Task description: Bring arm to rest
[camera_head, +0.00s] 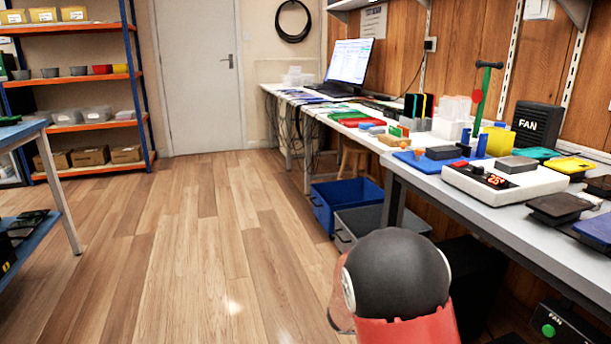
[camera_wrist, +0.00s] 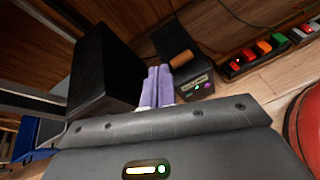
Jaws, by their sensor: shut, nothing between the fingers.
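My gripper (camera_wrist: 159,71) shows in the wrist view as two purple fingers side by side, shut with nothing between them. It points down toward the wooden floor under the bench. In the head view, only a black rounded joint and a red part of my arm show at the bottom, right of centre. My gripper is hidden there. The arm is beside the workbench (camera_head: 464,212), below its top.
In the wrist view, a large black box (camera_wrist: 104,70) and a small black device (camera_wrist: 193,85) are near the fingers. A strip with coloured switches (camera_wrist: 265,47) lies right. A blue bin (camera_head: 346,200) and grey bin (camera_head: 364,225) stand under the bench. Floor left is clear.

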